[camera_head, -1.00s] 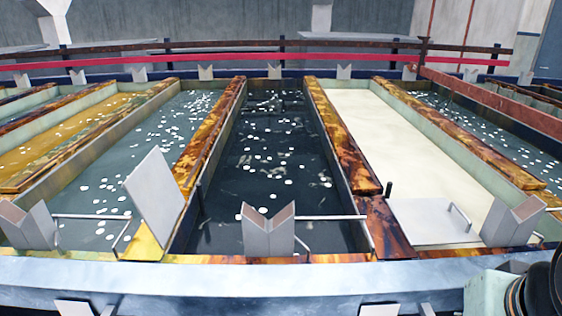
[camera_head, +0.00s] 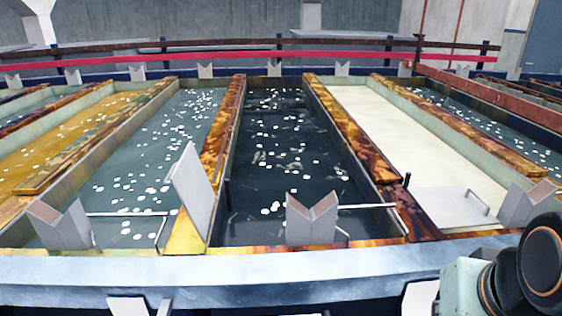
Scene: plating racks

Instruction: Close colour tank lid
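A pale grey lid plate (camera_head: 192,190) stands raised and tilted at the near end of the divider between the left blue-grey tank (camera_head: 150,160) and the dark middle tank (camera_head: 285,155). A thin handle shows on its left side. The near end of the dark tank is uncovered. A second pale lid (camera_head: 448,207) lies flat over the near end of the cream tank, its handle up. No tank has a readable label, so I cannot tell which one is the colour tank. Part of my arm shows at the lower right; my gripper is out of view.
A V-notched block (camera_head: 312,218) stands at the dark tank's near edge, with others at left (camera_head: 60,223) and right (camera_head: 525,203). A steel ledge (camera_head: 300,272) runs along the front. Red and brown rails cross behind the tanks.

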